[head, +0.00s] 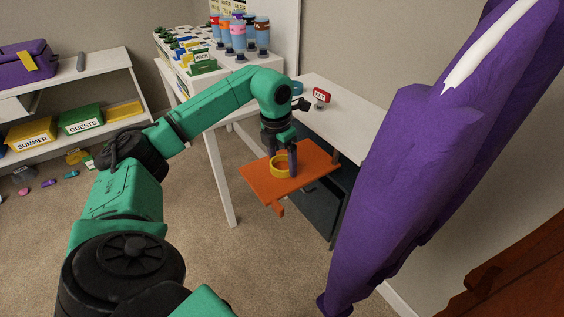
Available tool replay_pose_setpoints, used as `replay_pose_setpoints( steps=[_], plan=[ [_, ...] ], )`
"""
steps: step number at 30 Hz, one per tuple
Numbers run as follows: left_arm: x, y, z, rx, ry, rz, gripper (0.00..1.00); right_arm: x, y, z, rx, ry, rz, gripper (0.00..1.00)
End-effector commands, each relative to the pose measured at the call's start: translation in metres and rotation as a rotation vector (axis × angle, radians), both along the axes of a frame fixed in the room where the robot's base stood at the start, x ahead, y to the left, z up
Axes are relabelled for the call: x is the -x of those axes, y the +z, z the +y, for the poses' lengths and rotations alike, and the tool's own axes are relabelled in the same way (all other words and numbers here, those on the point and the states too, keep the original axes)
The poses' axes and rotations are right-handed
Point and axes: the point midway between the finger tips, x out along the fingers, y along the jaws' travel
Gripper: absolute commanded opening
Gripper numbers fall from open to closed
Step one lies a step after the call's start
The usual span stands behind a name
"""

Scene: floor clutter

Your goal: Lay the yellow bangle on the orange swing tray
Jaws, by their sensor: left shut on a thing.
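The yellow bangle (281,170) is a ring at the tips of my left gripper (281,163). My left gripper points down and is shut on the bangle's wall. The orange swing tray (313,162) is a flat board beside the white desk. The bangle appears over the tray's left-middle part; I cannot tell whether it touches the surface. My green left arm reaches in from the lower left. My right gripper is not in view.
The white desk (345,119) holds a small red sign (321,97). Cups (238,36) stand on a white unit behind. A large purple hanging thing (425,150) fills the right side. Shelves with a yellow bin (30,134) and a green bin (81,121) stand left. Carpet in front is clear.

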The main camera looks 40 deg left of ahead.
Motion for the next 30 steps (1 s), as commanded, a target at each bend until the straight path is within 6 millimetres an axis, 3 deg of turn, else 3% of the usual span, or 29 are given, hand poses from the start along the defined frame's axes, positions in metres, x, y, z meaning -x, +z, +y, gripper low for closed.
replay_pose_setpoints(
  steps=[9,10,11,20,23,30],
  plan=[
    [0.0,-0.004,0.0,0.0,0.0,0.0,0.32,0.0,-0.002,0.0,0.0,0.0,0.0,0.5],
    [0.0,-0.003,0.0,0.0,0.0,-0.001,0.92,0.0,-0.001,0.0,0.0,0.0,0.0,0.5],
    [0.0,-0.003,0.0,0.0,0.0,-0.001,1.0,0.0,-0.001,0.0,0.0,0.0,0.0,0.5],
    [0.0,0.003,0.0,0.0,0.0,-0.002,1.0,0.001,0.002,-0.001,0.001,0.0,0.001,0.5],
    [0.001,0.019,0.0,0.001,0.0,-0.005,1.0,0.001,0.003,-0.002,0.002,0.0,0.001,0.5],
    [0.008,0.086,0.001,0.001,-0.001,-0.007,1.0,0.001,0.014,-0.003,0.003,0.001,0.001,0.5]
  ],
)
